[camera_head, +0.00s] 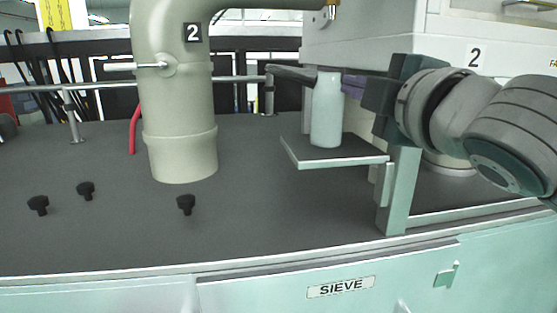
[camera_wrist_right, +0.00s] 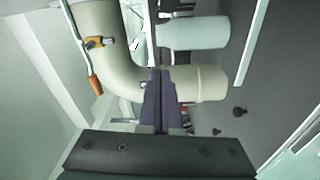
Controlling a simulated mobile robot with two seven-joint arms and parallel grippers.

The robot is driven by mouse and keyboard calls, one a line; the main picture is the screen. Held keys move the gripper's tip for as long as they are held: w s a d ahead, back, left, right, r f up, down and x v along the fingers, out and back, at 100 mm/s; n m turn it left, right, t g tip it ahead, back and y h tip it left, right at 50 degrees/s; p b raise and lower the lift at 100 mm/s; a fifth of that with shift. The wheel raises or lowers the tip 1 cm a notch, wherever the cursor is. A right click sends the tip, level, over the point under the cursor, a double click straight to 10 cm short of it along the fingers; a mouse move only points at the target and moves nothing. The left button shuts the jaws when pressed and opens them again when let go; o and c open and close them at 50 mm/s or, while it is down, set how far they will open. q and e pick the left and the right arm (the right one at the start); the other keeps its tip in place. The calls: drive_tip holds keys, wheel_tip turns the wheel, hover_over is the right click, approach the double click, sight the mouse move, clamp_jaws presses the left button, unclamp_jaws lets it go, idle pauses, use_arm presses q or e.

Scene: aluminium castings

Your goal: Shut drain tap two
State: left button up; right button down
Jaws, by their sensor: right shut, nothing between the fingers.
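I cannot tell how far the tap is turned. My left gripper is not in view.
The pale grey cylinder (camera_head: 327,112) stands on a small raised shelf (camera_head: 310,157), with a dark bar (camera_head: 290,72) at its top. Several black knobs (camera_head: 186,203) stand on the dark bench top (camera_head: 110,240). A rail (camera_head: 240,78) runs along the back.

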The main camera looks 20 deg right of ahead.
drive_tip(key=s+a+f+m+g+p, duration=0.1)
drive_tip(key=s+f+m+g, duration=0.4)
drive_tip(key=f, duration=0.5)
drive_tip(key=shift+s+f+m+g+p, duration=0.3)
drive_tip(key=shift+s+m+g+p, duration=0.15)
drive_tip(key=shift+s, duration=0.5)
drive_tip(key=shift+a, duration=0.15)
